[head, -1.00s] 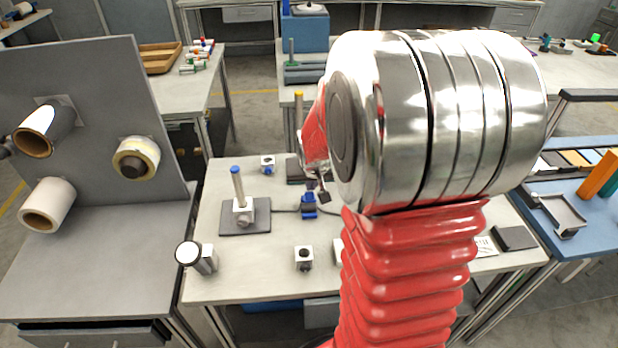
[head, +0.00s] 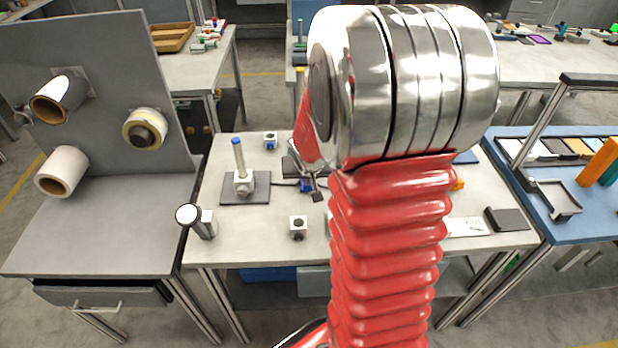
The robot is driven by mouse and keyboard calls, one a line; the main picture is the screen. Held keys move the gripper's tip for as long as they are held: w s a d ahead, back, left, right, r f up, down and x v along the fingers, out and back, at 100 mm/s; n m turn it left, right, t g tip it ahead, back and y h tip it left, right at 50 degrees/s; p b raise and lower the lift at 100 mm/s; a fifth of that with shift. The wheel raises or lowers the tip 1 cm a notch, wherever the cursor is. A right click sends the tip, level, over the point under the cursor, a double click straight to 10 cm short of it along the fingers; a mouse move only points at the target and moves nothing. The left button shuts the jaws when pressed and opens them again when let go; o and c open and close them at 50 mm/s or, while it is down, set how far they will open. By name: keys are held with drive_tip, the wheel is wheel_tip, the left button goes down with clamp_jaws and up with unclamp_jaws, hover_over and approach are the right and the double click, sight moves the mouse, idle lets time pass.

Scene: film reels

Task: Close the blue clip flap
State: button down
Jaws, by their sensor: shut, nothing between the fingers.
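The blue clip (head: 305,186) sits on the middle of the pale workbench, joined to a thin dark cable. Only a small blue part of it shows; my gripper covers the rest, and I cannot tell the angle of its flap. My gripper (head: 316,194) is shut and empty, pointing down just in front of and right of the clip. I cannot tell whether its fingertips touch the clip.
A post with a blue top on a dark base (head: 259,190) stands left of the clip. My arm hides the bench's middle right.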

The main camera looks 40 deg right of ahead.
drive_tip(key=shift+s+a+f, duration=0.2)
drive_tip(key=shift+s+f, duration=0.05)
drive_tip(key=shift+f, duration=0.15)
drive_tip(key=shift+w+d, duration=0.15)
drive_tip(key=shift+w+d+r, duration=0.1)
drive_tip(key=shift+w+d, duration=0.05)
drive_tip(key=shift+w, duration=0.1)
drive_tip(key=shift+w+d+r, duration=0.1)
drive_tip(key=shift+d+r, duration=0.25)
drive_tip(key=shift+d, duration=0.1)
drive_tip(key=shift+w+f, duration=0.45)
drive_tip(key=shift+w, duration=0.15)
wheel_tip(320, 180, up, 5)
drive_tip(key=s, duration=0.1)
drive_tip(key=s+a+f, duration=0.3)
drive_tip(key=s+a, duration=0.2)
drive_tip(key=s, duration=0.3)
drive_tip(key=shift+a, duration=0.3)
drive_tip(key=shift+s+f, duration=0.1)
